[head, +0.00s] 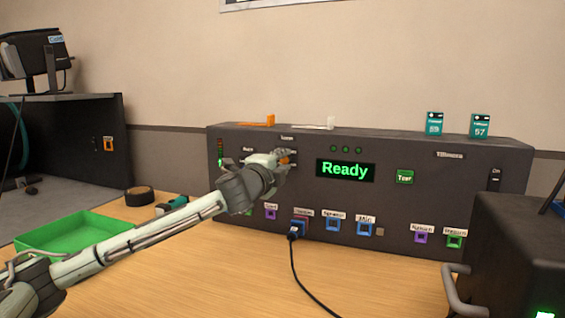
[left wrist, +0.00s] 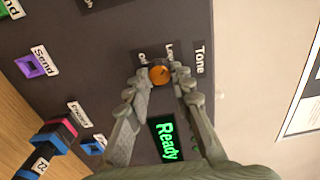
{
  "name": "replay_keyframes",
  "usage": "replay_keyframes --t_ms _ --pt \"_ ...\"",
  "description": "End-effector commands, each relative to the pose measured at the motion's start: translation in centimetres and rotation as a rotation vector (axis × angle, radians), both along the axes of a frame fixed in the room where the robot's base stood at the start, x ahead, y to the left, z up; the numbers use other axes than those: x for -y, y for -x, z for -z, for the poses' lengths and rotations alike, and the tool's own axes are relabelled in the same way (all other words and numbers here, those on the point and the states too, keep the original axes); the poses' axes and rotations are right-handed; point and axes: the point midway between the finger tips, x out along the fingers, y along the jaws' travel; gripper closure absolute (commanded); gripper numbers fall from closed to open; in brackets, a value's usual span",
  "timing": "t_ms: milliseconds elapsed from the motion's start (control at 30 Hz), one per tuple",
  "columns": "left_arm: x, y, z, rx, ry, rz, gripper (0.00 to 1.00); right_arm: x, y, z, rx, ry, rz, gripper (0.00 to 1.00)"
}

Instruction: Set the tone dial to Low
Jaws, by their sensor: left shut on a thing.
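The tone dial (left wrist: 160,75) is a small orange round knob on the dark panel (head: 470,180), beside a label reading Tone (left wrist: 199,58). Small labels, one that seems to read Low (left wrist: 170,50), stand next to the dial. My left gripper (left wrist: 166,78) is shut on the dial, with a finger on each side of it. I cannot tell which label the dial points to. In the head view my left gripper (head: 285,158) reaches the panel's upper left and mostly hides the dial. My right gripper is not in view.
A lit display (head: 345,170) reads Ready. Several coloured sockets line the panel's bottom, and a black cable (head: 298,250) is plugged into one. A green tray (head: 65,235) and a black roll (head: 139,196) are at left. A dark box (head: 510,250) stands at right.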

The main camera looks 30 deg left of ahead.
Motion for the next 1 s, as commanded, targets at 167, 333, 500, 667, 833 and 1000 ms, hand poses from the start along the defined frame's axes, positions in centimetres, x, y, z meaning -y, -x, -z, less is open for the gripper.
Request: replay_keyframes --t_ms 167,333,500,667,833,1000 --pt "0.1 0.0 0.0 0.001 0.001 0.001 0.74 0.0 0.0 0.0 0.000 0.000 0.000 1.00" --pt "0.0 0.0 0.0 0.001 0.001 0.001 0.57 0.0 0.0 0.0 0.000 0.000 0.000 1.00" --pt "0.0 0.0 0.0 0.000 0.002 0.001 0.57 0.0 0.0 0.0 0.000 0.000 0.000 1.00" --pt "0.0 0.4 0.1 -0.001 0.000 0.000 0.57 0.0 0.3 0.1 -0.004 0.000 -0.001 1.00" --pt "0.7 2.7 0.1 -0.003 -0.004 0.002 0.57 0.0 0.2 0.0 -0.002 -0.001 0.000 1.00" --pt "1.5 6.4 0.2 -0.006 -0.007 0.001 0.57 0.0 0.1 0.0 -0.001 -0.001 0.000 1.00"
